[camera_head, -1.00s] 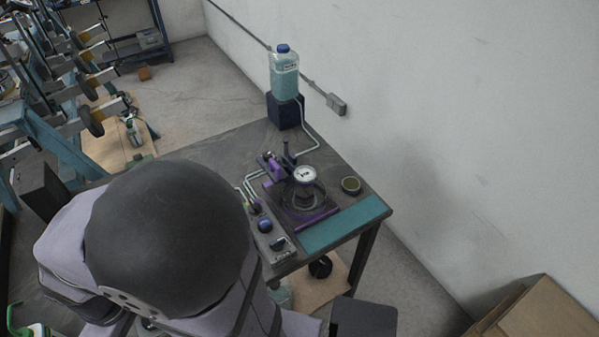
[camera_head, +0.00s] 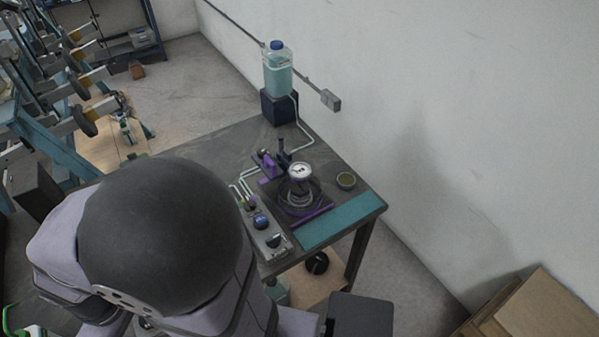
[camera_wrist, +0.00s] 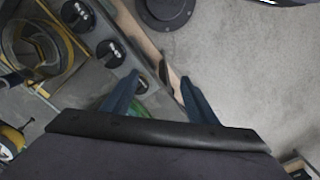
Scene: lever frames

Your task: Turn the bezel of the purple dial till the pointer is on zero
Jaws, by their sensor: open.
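The dial (camera_head: 300,171) stands on the table at the right of the head view. It has a round white face with a dark pointer, too small to read against its scale. Purple parts lie beside and below it, with dark coils around its base. I cannot make out the dial for certain in the wrist view. My gripper (camera_wrist: 160,80) is open and empty in the wrist view, its two blue fingers apart above the panel edge and floor. In the head view the gripper is hidden or out of frame, so its distance from the dial is unclear.
A panel with knobs (camera_head: 274,241) lies left of the dial; dark knobs (camera_wrist: 110,53) show in the wrist view. A bottle (camera_head: 278,72) of pale liquid stands behind, on a dark block. A teal mat (camera_head: 342,222) is clear.

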